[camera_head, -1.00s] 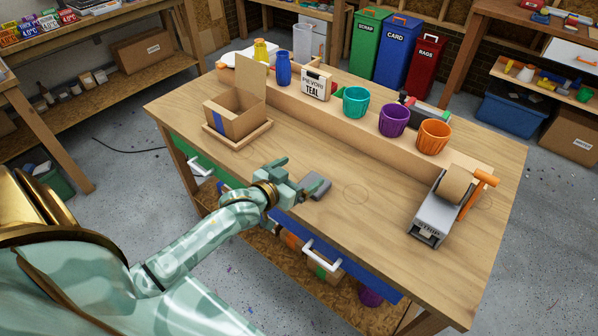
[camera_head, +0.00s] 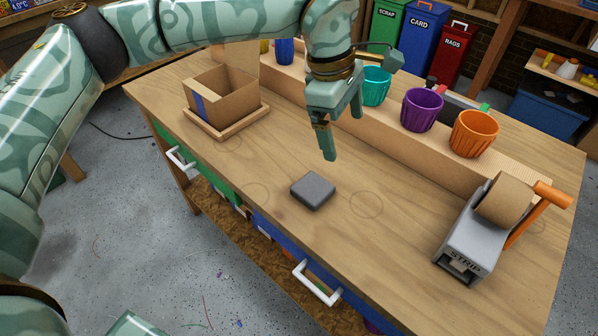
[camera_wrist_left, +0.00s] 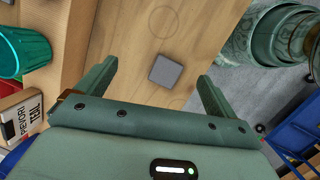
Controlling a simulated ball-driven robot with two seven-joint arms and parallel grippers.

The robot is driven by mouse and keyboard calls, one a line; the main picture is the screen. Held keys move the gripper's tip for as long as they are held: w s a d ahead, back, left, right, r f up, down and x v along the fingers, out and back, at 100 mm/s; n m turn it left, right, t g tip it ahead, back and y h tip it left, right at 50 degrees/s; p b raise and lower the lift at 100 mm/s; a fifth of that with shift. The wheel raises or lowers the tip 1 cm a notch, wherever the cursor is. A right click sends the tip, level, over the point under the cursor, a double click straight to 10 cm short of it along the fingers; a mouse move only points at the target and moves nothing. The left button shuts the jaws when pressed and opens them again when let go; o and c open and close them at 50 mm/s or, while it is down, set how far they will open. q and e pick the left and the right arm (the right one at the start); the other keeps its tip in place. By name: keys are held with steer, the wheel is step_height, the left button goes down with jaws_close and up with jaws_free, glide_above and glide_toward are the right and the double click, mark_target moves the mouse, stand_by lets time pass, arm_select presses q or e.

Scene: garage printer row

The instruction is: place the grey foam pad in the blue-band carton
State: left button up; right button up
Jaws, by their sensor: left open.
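The grey foam pad (camera_head: 313,191) is a small dark grey square block lying flat on the wooden bench near its front edge. It also shows in the left wrist view (camera_wrist_left: 165,71), between the fingers but farther off. The blue-band carton (camera_head: 226,95) is an open cardboard box with a blue stripe at one corner, its back flap upright, standing in a shallow wooden tray (camera_head: 228,127). My left gripper (camera_head: 343,137) is open and empty, raised above the bench behind and slightly right of the pad, fingers pointing down. My right gripper is out of view.
Teal (camera_head: 376,87), purple (camera_head: 422,110) and orange (camera_head: 473,133) cups stand along the cardboard-coloured ledge at the back. A tape dispenser (camera_head: 470,240) stands at the right. The bench between carton and pad is clear. Drawer handles (camera_head: 317,283) jut from the front.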

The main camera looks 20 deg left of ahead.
arm_select(q)
steer(key=a+m+y, duration=0.1)
steer(key=a+y, duration=0.1)
steer(key=a, duration=0.2)
steer(key=m+b, duration=0.2)
steer(key=b, duration=0.2)
glide_above(313, 187)
steer(key=shift+g+y, duration=0.3)
steer(key=shift+g, duration=0.1)
step_height(313, 187, down, 11)
steer(key=shift+s+a+f, duration=0.1)
steer(key=shift+s+f, duration=0.05)
steer(key=f+b, duration=0.2)
steer(key=f, duration=0.4)
steer(key=shift+w, duration=0.2)
steer(key=shift+r, duration=0.2)
steer(key=shift+c, duration=0.3)
steer(key=c, duration=1.1)
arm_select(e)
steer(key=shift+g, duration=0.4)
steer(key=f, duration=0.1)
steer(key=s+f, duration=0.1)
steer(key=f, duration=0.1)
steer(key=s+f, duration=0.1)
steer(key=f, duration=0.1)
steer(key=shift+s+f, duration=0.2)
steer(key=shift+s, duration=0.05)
